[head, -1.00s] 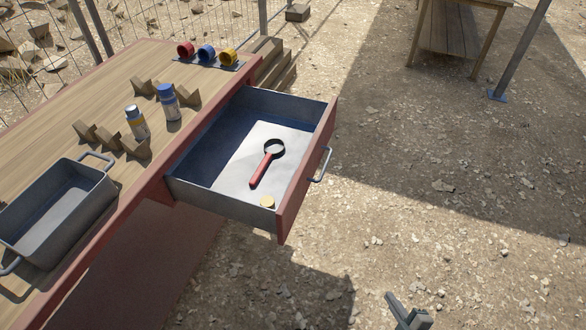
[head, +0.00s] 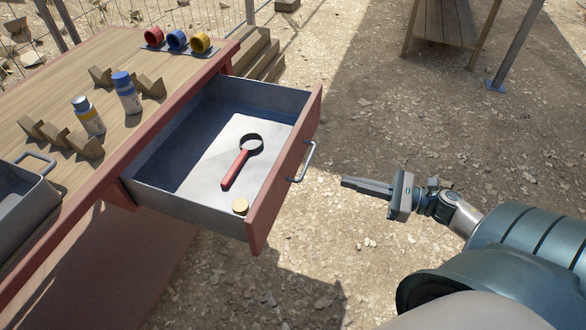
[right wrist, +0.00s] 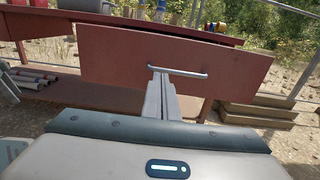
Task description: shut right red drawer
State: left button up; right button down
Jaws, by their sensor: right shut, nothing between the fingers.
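The red drawer (head: 283,175) is pulled well out of the workbench in the head view. Inside it lie a white sheet, a magnifying glass (head: 242,162) with a red handle and a small yellow round object (head: 240,206). Its grey bar handle (head: 303,163) is on the front; the handle also shows in the right wrist view (right wrist: 178,71). My right gripper (head: 345,182) is shut and empty, to the right of the drawer front and apart from it in the head view. In the right wrist view its fingers (right wrist: 160,76) point at the front, near the handle. My left gripper is not in view.
The workbench (head: 60,75) holds a grey bin (head: 22,205), two bottles, wooden blocks and three coloured cups. A wooden table (head: 445,22) stands at the back right. The gravel between it and the drawer is clear.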

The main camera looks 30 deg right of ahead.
dwell(0.3)
jog(key=p, duration=0.2)
send_near(289, 166)
jog(key=x, duration=0.5)
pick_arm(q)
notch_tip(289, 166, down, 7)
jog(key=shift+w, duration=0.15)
pick_arm(e)
jog(key=shift+w+a+f, duration=0.1)
jog(key=shift+w+a, duration=0.3)
jog(key=shift+w, duration=0.25)
jog(key=shift+w+a, duration=0.1)
